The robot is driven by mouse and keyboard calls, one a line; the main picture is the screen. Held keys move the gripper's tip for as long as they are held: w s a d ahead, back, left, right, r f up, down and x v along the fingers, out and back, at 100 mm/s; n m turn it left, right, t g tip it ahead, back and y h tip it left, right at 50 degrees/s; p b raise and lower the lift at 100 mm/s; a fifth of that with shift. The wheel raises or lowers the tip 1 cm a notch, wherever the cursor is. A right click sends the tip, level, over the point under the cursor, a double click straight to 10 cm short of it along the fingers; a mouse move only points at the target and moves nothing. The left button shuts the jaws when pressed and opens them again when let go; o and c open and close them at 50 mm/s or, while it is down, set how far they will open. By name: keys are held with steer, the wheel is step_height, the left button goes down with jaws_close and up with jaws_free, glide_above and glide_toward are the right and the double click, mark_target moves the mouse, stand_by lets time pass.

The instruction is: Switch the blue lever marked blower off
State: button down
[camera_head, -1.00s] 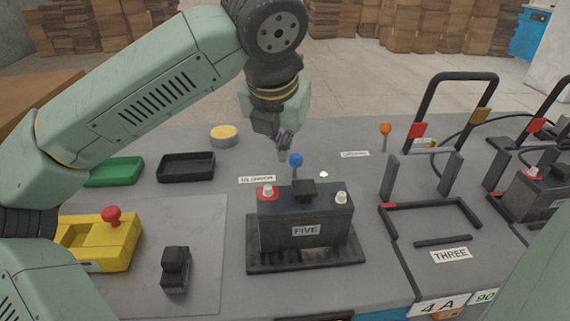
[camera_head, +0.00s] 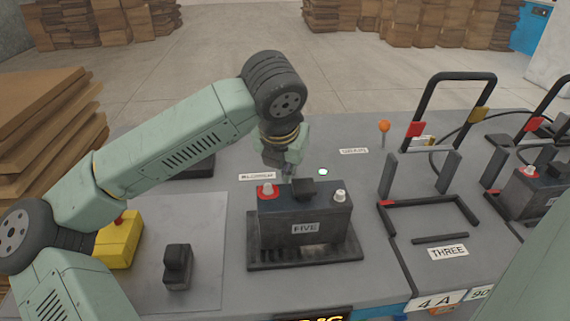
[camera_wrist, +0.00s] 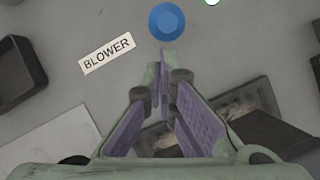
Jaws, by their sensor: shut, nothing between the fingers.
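The blue lever shows in the wrist view as a round blue knob (camera_wrist: 167,21) just beyond my fingertips, right of the white BLOWER label (camera_wrist: 107,54). In the head view the lever is hidden behind my gripper (camera_head: 287,178); the BLOWER label (camera_head: 257,176) is left of the gripper. My gripper is shut and empty, pointing down just behind the battery marked FIVE (camera_head: 305,230). In the wrist view the fingertips (camera_wrist: 164,55) meet close to the knob. I cannot tell whether they touch it.
A small green-white light (camera_head: 323,171) is right of the gripper. An orange-knobbed lever (camera_head: 384,127) stands further right, near another label (camera_head: 354,151). Battery FIVE is close in front of the gripper. An empty black frame (camera_head: 437,217) is right of it.

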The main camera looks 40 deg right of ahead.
steer(key=shift+r, duration=0.1)
steer(key=shift+w+d+r+g+p, duration=0.15)
steer(key=shift+w+r+g+p, duration=0.1)
steer(key=shift+g+p, duration=0.15)
steer(key=shift+w+d+r+g+y+p, duration=0.2)
steer(key=shift+w+g+y+p, duration=0.1)
steer(key=shift+y+p, duration=0.15)
steer(key=shift+w+r+g+p, duration=0.15)
steer(key=shift+r+g+p, duration=0.05)
steer(key=shift+g+p, duration=0.1)
steer(key=shift+w+d+r+g+y+p, duration=0.2)
steer(key=shift+w+d+g+y+p, duration=0.1)
steer(key=shift+w+g+y, duration=0.15)
steer(key=shift+w+d+r, duration=0.2)
steer(key=shift+w+d, duration=0.35)
steer(key=shift+w, duration=0.3)
steer(key=shift+r, duration=0.15)
steer(key=shift+r+p, duration=0.35)
steer(key=shift+r, duration=0.3)
